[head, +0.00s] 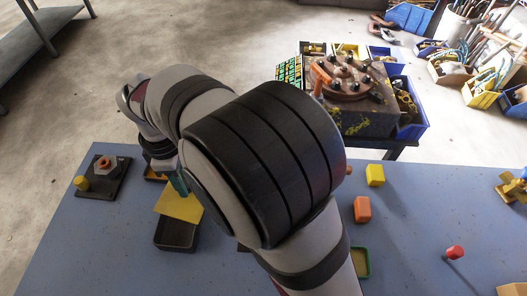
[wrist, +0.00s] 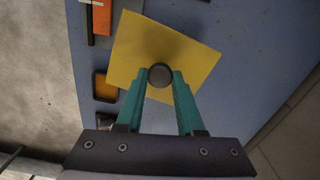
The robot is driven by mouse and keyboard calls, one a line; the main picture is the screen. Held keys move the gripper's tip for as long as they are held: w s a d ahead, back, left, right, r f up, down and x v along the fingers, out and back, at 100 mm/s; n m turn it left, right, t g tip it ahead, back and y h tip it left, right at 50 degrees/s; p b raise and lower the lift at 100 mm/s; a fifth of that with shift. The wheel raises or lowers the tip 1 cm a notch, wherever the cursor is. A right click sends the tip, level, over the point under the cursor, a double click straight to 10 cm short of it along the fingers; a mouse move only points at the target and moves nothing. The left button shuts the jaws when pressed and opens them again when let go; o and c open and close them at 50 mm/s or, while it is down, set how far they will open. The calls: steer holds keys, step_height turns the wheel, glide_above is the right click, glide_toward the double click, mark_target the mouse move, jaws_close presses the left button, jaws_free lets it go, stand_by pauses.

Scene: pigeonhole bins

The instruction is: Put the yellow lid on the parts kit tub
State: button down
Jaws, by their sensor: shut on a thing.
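The yellow lid (head: 182,204) is a flat square plate with a dark round knob (wrist: 160,75) on top. My gripper (wrist: 161,80) has its teal fingers shut on the knob. In the wrist view the lid (wrist: 188,54) is turned at an angle below the fingers. In the head view the lid is held above the back part of a dark, open tub (head: 176,237), tilted in the picture. The lid covers part of the tub, so its contents are hidden. I cannot tell how high the lid is above it.
An orange-filled dark tray (wrist: 105,87) is beside the lid. A yellow block (head: 375,175), orange block (head: 362,209) and red piece (head: 454,253) stand at right. My arm hides the table's middle.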

mark_target(164, 204)
steer(key=s+a+n, duration=0.1)
steer(key=s+a, duration=0.1)
steer(key=s+a+n, duration=0.1)
steer(key=s+a, duration=0.1)
steer(key=shift+a, duration=0.3)
steer(key=shift+w, duration=0.1)
steer(key=shift+d, duration=0.1)
steer(key=shift+f, duration=0.4)
step_height(164, 204, down, 7)
steer(key=shift+f, duration=1.05)
stand_by(0.4)
steer(key=c, duration=0.8)
jaws_free()
steer(key=shift+c, duration=0.2)
